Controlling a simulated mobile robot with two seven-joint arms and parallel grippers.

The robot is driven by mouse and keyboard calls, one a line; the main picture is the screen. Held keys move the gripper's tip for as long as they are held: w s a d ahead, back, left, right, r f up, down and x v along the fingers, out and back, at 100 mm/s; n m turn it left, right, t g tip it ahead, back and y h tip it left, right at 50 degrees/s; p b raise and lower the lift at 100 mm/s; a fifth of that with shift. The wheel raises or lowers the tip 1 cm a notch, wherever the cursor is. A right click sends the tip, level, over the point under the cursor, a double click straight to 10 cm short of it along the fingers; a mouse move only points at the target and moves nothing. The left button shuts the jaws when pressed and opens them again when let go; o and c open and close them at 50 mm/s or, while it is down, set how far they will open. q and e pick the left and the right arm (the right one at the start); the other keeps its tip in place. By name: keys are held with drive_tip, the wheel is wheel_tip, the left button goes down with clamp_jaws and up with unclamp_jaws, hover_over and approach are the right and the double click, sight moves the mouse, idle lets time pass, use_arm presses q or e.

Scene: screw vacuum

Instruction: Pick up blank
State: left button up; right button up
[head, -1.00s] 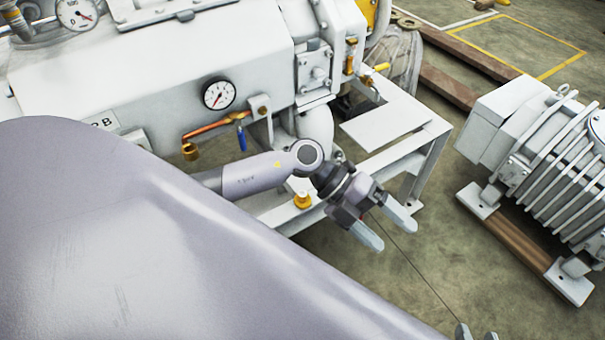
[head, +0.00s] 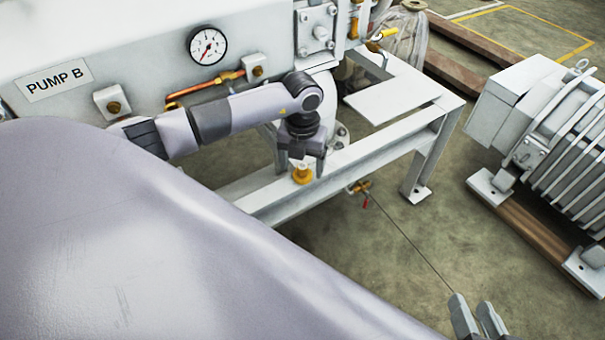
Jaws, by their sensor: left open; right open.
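No part is plainly recognisable as the blank. A small brass-yellow fitting (head: 302,173) sits at the frame rail just below my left gripper; it may be the blank, but I cannot tell. My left gripper (head: 302,165) points down with its fingers at this fitting, open. I cannot tell whether the fingers touch it, and the gripper hides part of what lies behind. My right gripper (head: 480,314) is at the bottom edge right of centre, fingers open with a narrow gap, over the floor and away from the pump.
The white pump body (head: 130,35) with a gauge (head: 207,45) and copper pipe (head: 200,88) stands behind my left arm. Its white support frame (head: 378,148) extends right. A small red-handled valve (head: 363,190) hangs below the rail. A finned machine (head: 550,130) stands right, with open floor between.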

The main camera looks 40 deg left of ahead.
use_arm(q)
drive_tip(key=shift+f, duration=0.55)
drive_tip(key=c, duration=1.1)
drive_tip(key=shift+c, duration=0.2)
drive_tip(key=shift+r, duration=0.15)
